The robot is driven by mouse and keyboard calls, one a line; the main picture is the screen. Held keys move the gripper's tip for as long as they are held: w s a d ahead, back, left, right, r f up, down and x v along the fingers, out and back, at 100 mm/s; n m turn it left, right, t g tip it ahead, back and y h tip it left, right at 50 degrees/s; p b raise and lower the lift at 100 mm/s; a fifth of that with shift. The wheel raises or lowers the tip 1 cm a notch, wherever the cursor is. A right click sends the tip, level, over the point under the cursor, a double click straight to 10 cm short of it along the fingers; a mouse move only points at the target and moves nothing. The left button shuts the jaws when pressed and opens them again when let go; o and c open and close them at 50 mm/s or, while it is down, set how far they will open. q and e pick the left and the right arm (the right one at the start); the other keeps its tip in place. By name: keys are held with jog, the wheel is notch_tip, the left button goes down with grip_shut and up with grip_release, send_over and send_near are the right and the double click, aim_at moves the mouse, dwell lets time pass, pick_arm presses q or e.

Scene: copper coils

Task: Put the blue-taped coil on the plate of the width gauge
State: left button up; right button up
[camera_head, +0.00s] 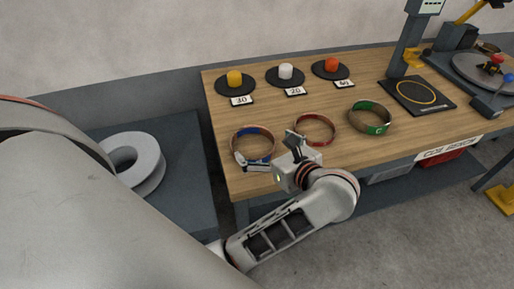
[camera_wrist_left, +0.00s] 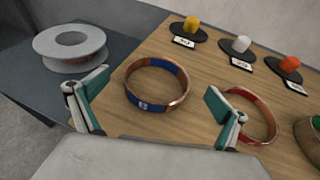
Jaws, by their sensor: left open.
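The blue-taped coil (camera_head: 262,131) is a copper ring with blue tape, lying flat at the table's front left; it also shows in the left wrist view (camera_wrist_left: 181,77). My left gripper (camera_head: 266,151) is open and empty, its fingers apart on either side of the coil's near part in the head view. In the left wrist view the gripper (camera_wrist_left: 152,108) spans the coil, with gaps between both fingers and the ring. The width gauge has a dark square plate (camera_head: 418,94) with a yellow circle and an upright column (camera_head: 405,45). My right gripper is not in view.
A red-taped coil (camera_head: 333,126) and a green-taped coil (camera_head: 370,104) lie to the right. Dark discs (camera_head: 236,90) with coloured knobs and number cards stand behind. A turntable (camera_head: 485,72) is at far right. A white spool (camera_head: 148,160) rests on a grey surface left.

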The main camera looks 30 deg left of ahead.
aim_at(253, 148)
pick_arm(q)
jog(key=shift+f+h, duration=0.3)
jog(key=shift+f, duration=0.35)
jog(key=shift+w+a+f, duration=0.1)
jog(key=shift+a+f, duration=0.1)
jog(key=shift+f, duration=0.05)
jog(key=b+x, duration=0.1)
jog(key=x, duration=0.1)
jog(key=shift+w+a+f, duration=0.1)
jog(key=shift+a+f, duration=0.05)
jog(key=shift+a, duration=0.15)
jog(key=x, duration=0.1)
jog(key=b+x, duration=0.1)
jog(key=x, duration=0.1)
jog(key=shift+a+f, duration=0.1)
jog(key=shift+f, duration=0.25)
jog(key=shift+w+a+f, duration=0.1)
jog(key=shift+a+f, duration=0.05)
jog(key=shift+a, duration=0.2)
jog(key=c, duration=1.2)
jog(key=shift+c, duration=0.2)
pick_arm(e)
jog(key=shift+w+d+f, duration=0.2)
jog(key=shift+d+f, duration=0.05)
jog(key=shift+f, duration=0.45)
pick_arm(q)
jog(key=shift+r, duration=0.2)
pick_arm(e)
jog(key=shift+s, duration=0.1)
